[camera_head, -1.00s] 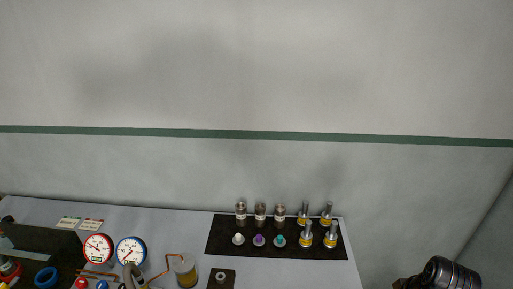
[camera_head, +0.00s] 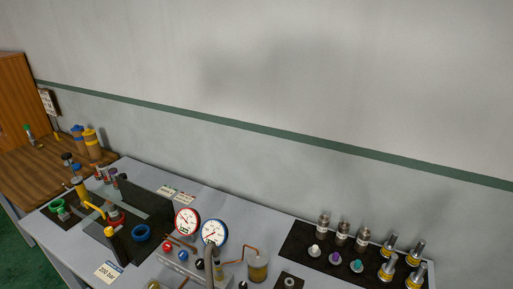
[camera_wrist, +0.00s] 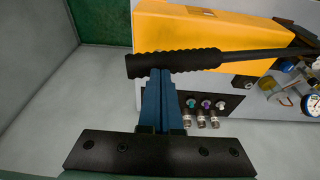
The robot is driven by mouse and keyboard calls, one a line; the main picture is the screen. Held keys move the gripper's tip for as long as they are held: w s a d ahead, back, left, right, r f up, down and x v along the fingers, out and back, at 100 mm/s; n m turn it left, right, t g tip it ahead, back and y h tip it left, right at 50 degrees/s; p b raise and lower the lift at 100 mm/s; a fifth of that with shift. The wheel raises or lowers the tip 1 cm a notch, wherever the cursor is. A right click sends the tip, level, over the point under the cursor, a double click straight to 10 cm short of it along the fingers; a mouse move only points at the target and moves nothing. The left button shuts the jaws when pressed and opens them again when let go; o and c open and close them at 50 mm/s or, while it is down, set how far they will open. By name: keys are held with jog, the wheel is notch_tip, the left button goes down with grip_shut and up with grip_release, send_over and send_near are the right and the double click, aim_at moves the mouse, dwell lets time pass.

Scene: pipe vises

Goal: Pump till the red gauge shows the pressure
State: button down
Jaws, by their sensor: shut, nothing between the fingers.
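The red-rimmed gauge (camera_head: 187,221) stands on the table beside a blue-rimmed gauge (camera_head: 214,232); their needle readings are too small to tell. A card (camera_head: 108,271) at the table's front reads "200 bar". In the wrist view a black lever with a ribbed grip (camera_wrist: 190,62) runs across an orange-yellow body (camera_wrist: 205,30). My gripper (camera_wrist: 160,75) has its blue fingers shut together, with the tips at the grip's left part; nothing is between them. I cannot tell whether the tips touch the grip. My gripper is outside the head view.
A black mat (camera_head: 298,243) with several metal fittings and coloured caps lies at right. A clear cylinder (camera_head: 258,268) with copper pipe stands near the gauges. Yellow and blue pipe parts stand on the left. A wooden bench (camera_head: 60,150) is at far left.

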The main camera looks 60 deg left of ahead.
jog(key=shift+w+d+f+b, duration=0.1)
jog(key=shift+d+f+b, duration=0.1)
jog(key=shift+f+b, duration=0.7)
jog(key=shift+w+d+f+b, duration=0.1)
jog(key=shift+d+f+b, duration=0.2)
jog(key=shift+f, duration=0.95)
jog(key=shift+a+f, duration=0.1)
jog(key=shift+w+d+f+b, duration=0.1)
jog(key=shift+f+b, duration=0.55)
jog(key=shift+f, duration=0.1)
jog(key=shift+w+d+f+b, duration=0.1)
jog(key=shift+d+f+b, duration=0.05)
jog(key=shift+f+b, duration=0.55)
jog(key=shift+w+d+f+b, duration=0.1)
jog(key=shift+f+b, duration=0.45)
jog(key=shift+f, duration=0.25)
jog(key=shift+s, duration=0.1)
jog(key=f+b, duration=0.1)
jog(key=f, duration=0.1)
jog(key=f+b, duration=0.2)
jog(key=shift+w+d+f+b, duration=0.15)
jog(key=shift+w+f+b, duration=0.05)
jog(key=shift+f+b, duration=0.1)
jog(key=shift+s, duration=0.2)
jog(key=shift+f, duration=0.1)
